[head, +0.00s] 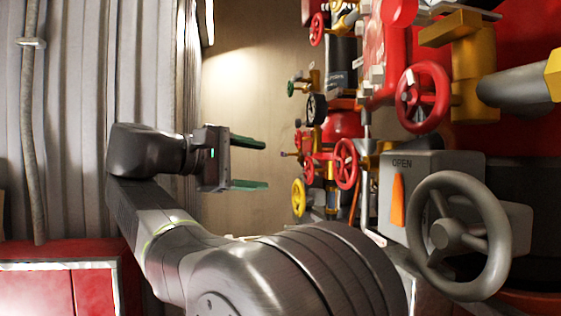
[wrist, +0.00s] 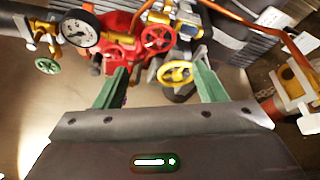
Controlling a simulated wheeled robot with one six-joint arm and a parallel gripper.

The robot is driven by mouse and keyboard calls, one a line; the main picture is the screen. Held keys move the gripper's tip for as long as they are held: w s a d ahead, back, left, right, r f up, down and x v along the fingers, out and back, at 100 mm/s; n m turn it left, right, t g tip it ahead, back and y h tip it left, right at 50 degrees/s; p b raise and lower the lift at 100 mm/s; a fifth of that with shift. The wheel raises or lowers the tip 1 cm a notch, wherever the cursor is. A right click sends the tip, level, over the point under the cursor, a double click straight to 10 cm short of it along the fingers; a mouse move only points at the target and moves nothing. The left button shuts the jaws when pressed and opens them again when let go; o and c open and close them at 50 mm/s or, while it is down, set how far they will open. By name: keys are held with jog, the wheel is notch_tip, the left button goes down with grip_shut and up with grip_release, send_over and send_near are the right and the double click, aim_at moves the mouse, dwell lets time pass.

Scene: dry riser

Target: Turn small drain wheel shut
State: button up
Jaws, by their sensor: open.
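No label marks which handwheel is the drain wheel. Small wheels are a yellow one (head: 298,198), which also shows in the wrist view (wrist: 175,72), and a green one (head: 290,89), at far left in the wrist view (wrist: 47,66). A small red wheel (wrist: 157,37) sits above the yellow one in the wrist view. My gripper (head: 266,165) is open, its green fingers pointing toward the valves and apart from them in the head view. In the wrist view the yellow wheel appears between the fingertips of my gripper (wrist: 161,73). Nothing is between the jaws.
Larger wheels are near on the right: a red one (head: 422,97) and a grey one (head: 459,236) by a box marked OPEN (head: 432,165). A dial gauge (wrist: 80,29) and an orange-brown pipe (wrist: 250,22) lie around the valves.

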aim_at(305, 172)
jog(key=w+d+p, duration=0.1)
jog(key=w+d, duration=0.1)
jog(key=d, duration=0.1)
jog(key=w+d+f+n+p, duration=0.1)
jog(key=w+d+p, duration=0.1)
jog(key=w+d, duration=0.1)
jog(key=w+d+f+n+g+p, duration=0.1)
jog(key=w+d, duration=0.2)
jog(key=d, duration=0.1)
jog(key=shift+w, duration=0.2)
dwell(0.3)
